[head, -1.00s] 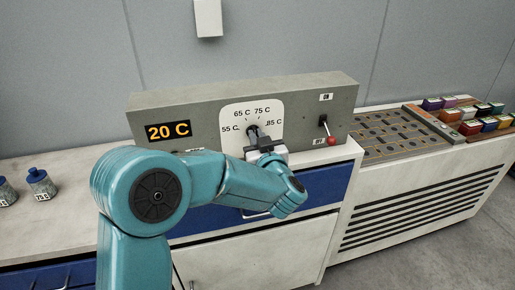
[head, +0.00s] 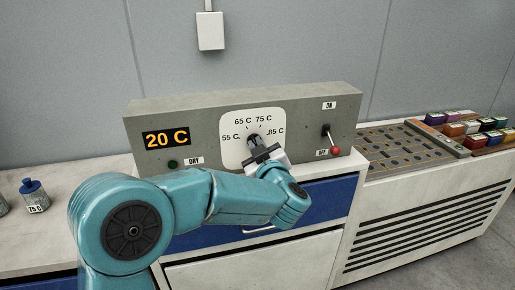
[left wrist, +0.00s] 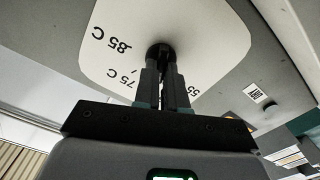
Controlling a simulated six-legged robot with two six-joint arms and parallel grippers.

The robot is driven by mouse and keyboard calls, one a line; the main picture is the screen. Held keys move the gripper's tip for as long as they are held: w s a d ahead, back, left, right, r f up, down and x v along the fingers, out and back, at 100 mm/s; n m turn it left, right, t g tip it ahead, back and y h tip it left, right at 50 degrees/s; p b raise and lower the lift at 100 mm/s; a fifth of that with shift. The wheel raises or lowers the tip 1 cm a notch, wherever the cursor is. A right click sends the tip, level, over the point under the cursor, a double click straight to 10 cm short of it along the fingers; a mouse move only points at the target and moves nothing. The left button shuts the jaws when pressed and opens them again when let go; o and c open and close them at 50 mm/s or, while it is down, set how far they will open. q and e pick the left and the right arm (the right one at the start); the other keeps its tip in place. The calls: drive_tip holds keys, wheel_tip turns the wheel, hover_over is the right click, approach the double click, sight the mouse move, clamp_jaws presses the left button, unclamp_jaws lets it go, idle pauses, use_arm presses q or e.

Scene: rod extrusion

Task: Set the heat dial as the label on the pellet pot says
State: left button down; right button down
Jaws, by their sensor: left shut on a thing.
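The heat dial's black knob (head: 254,138) sits on a white plate (head: 229,152) marked 55 C, 65 C, 75 C and 85 C. My left gripper (head: 258,148) is shut on the knob from the front. In the left wrist view the fingers (left wrist: 166,85) close around the dark knob (left wrist: 160,50). The knob's pointer cannot be made out, so its setting is unclear. A blue-lidded pot (head: 35,195) at the far left bears a label reading 75 C. My right gripper is not in view.
An orange display (head: 166,138) reads 20 C, above a dark green lamp (head: 172,164) marked DRY. A red-knobbed lever (head: 330,140) points down at OFF. Another pot (head: 3,205) is cut off at the left edge. Coloured boxes (head: 470,128) stand at right.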

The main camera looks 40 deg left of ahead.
use_arm(q)
drive_tip(key=c, duration=1.2)
unclamp_jaws()
drive_tip(key=shift+d, duration=0.1)
drive_tip(key=b+v, duration=0.1)
drive_tip(key=v, duration=1.5)
drive_tip(key=shift+s, duration=0.15)
